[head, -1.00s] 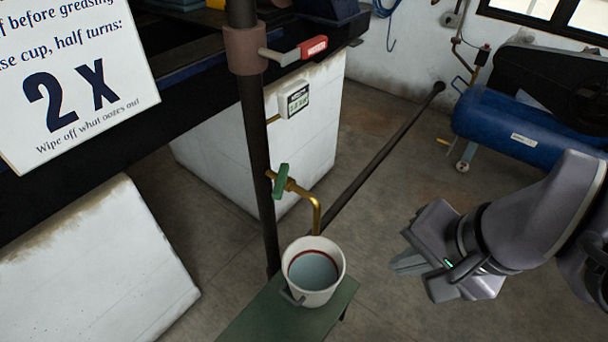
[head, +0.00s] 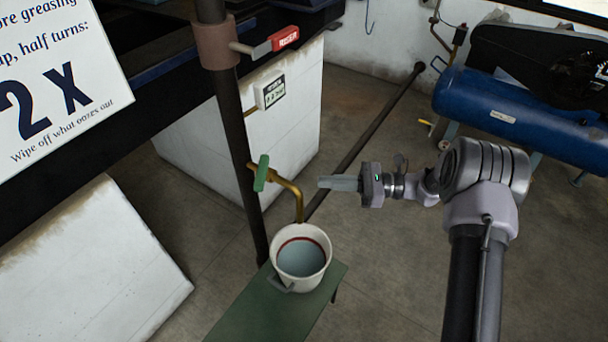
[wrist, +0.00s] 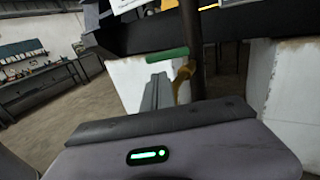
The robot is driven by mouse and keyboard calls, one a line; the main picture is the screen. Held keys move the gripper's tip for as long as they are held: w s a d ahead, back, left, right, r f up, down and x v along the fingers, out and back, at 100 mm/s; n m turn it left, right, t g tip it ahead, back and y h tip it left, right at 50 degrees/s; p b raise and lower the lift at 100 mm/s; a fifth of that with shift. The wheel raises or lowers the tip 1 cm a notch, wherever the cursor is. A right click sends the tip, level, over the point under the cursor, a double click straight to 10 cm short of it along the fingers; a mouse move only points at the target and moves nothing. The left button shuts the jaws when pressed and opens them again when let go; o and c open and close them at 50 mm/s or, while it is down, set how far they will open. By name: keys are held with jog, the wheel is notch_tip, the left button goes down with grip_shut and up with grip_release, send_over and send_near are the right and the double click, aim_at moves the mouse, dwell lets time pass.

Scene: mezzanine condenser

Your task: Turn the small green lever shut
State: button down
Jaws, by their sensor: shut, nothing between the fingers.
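The small green lever (head: 261,173) sits on a brass tap (head: 285,185) that branches off the dark vertical pipe. In the head view the lever stands nearly upright, slightly tilted. In the wrist view the green lever (wrist: 167,54) lies roughly level across the picture, just beyond my fingers. My gripper (head: 322,182) is shut and empty, pointing left towards the lever with a gap between them. The fingers also show in the wrist view (wrist: 157,82). The tap's spout bends down over a white bucket (head: 325,262) with liquid in it.
The bucket stands on a green bench (head: 250,315). A red-handled lever (head: 284,38) is higher on the pipe (head: 231,110). A small gauge box (head: 271,92) is on the white block behind. A blue tank (head: 500,105) stands at right. The floor between is free.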

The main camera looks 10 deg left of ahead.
aim_at(264, 183)
jog(key=a+b, duration=0.1)
jog(key=a, duration=0.3)
jog(key=s+a, duration=0.1)
jog(key=a, duration=0.3)
jog(key=a+b, duration=0.1)
jog(key=a, duration=0.3)
jog(key=shift+s+a+b, duration=0.25)
jog(key=shift+s+b, duration=0.05)
jog(key=shift+s, duration=0.05)
jog(key=shift+s+a+m+t+p, duration=0.2)
jog(key=shift+m+t+p, duration=0.2)
jog(key=shift+t, duration=0.2)
jog(key=shift+s+a+m+t, duration=0.15)
jog(key=shift+a+m+t, duration=0.2)
jog(key=shift+t, duration=0.35)
jog(key=shift+s+a, duration=0.3)
jog(key=shift+a, duration=0.35)
jog(key=shift+s+a, duration=0.25)
jog(key=shift+a, duration=0.4)
